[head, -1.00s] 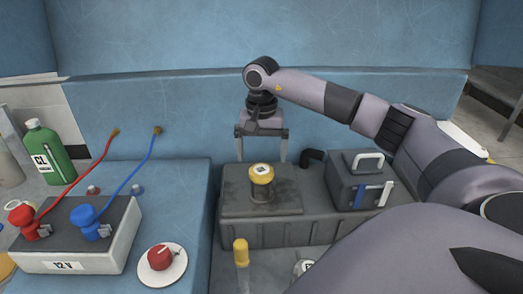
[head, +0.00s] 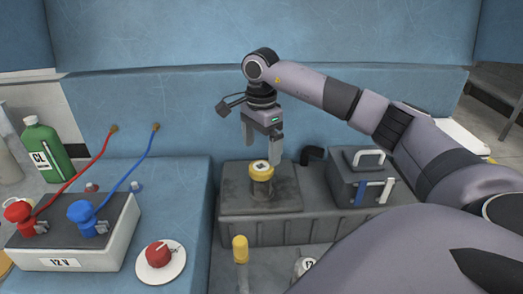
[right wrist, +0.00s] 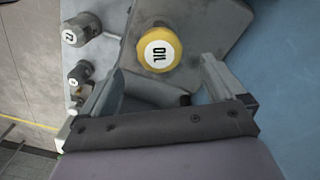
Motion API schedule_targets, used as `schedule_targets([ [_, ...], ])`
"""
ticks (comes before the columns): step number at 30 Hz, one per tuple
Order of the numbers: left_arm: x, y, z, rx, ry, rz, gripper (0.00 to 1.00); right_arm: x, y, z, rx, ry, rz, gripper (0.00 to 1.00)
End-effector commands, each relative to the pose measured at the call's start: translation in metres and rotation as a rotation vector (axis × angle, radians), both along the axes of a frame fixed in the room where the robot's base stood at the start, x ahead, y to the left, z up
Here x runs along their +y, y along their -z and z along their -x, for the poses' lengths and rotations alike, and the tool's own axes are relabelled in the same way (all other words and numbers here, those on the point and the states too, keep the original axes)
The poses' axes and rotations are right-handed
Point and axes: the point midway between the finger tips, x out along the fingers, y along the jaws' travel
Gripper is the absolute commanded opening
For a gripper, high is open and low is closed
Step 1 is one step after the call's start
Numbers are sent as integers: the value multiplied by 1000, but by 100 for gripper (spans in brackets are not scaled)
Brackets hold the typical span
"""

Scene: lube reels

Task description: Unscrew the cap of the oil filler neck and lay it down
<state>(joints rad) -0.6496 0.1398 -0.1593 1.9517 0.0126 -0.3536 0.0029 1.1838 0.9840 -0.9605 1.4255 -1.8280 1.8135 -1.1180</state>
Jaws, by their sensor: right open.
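The yellow oil cap (head: 261,167) sits upright on the dark filler neck (head: 262,188) on the grey engine block (head: 232,197). In the right wrist view the cap (right wrist: 158,50) shows its white label reading OIL. My right gripper (head: 262,156) is open and empty. Its fingers hang above and behind the cap in the head view, apart from it. In the right wrist view the cap lies beyond the two spread fingertips, roughly between them. My left gripper is not in view.
A grey box with a handle (head: 369,160) stands right of the neck, with a black elbow pipe (head: 312,153) between. A yellow-topped stick (head: 240,250) rises in front. The blue ledge (head: 185,190) has free room.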

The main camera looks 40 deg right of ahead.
Motion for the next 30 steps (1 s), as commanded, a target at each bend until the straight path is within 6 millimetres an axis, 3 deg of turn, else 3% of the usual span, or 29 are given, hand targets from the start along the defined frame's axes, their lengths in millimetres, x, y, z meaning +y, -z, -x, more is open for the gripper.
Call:
schedule_targets([
  [1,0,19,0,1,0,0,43,0,6,-2,-6,26,-1,96],
  [7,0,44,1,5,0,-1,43,1,-7,-1,-4,122,-2,96],
  [11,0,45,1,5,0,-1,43,1,-7,0,1,142,-1,96],
  [22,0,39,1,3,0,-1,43,1,42,1,3,140,1,96],
  [30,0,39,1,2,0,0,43,1,58,0,1,140,0,96],
])
